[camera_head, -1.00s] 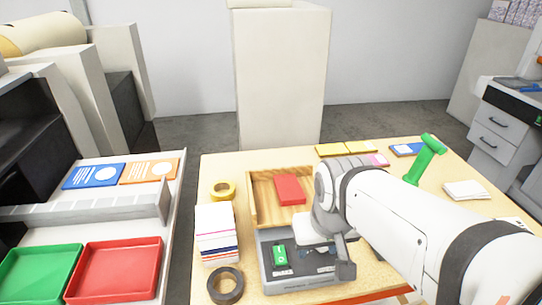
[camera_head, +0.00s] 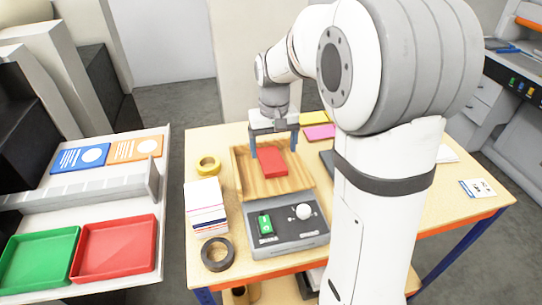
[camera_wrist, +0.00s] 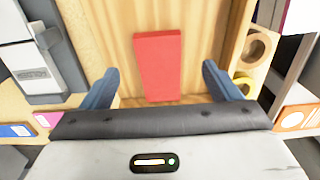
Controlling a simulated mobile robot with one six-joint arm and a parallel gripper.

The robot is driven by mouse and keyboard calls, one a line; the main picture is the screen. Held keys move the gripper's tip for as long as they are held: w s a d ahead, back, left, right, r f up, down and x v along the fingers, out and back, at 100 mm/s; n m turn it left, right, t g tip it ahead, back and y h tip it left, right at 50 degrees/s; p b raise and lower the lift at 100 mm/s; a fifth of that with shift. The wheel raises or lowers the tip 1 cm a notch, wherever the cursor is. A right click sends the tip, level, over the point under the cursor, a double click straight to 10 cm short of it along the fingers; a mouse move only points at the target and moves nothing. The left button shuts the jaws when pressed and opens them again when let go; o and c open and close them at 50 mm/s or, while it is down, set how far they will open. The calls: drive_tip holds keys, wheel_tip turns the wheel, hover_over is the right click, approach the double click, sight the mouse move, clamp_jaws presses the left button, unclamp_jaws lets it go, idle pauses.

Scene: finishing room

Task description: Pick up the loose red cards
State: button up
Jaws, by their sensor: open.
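The red cards (camera_head: 269,163) form a flat red stack or block lying in a shallow wooden tray (camera_head: 296,184) on the table. In the wrist view the red cards (camera_wrist: 158,66) lie ahead of and between the two blue fingers. My gripper (camera_head: 274,150) points down over the back of the tray, its fingers apart and empty. In the wrist view my gripper (camera_wrist: 160,85) is open, with one finger on each side of the cards, not touching them as far as I can see. I cannot tell the exact height above the cards.
A grey control box (camera_head: 285,232) stands in front of the tray. Left of it are a paper stack (camera_head: 205,205), yellow tape (camera_head: 208,165) and dark tape (camera_head: 217,254). A red bin (camera_head: 115,247) and green bin (camera_head: 40,258) stand on the left shelf. Pink cards (camera_head: 319,132) lie behind right.

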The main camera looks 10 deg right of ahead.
sight(275, 167)
wheel_tip(275, 167, down, 6)
drive_tip(key=shift+d+f+p, duration=0.15)
drive_tip(key=shift+p, duration=0.55)
drive_tip(key=shift+c, duration=0.3)
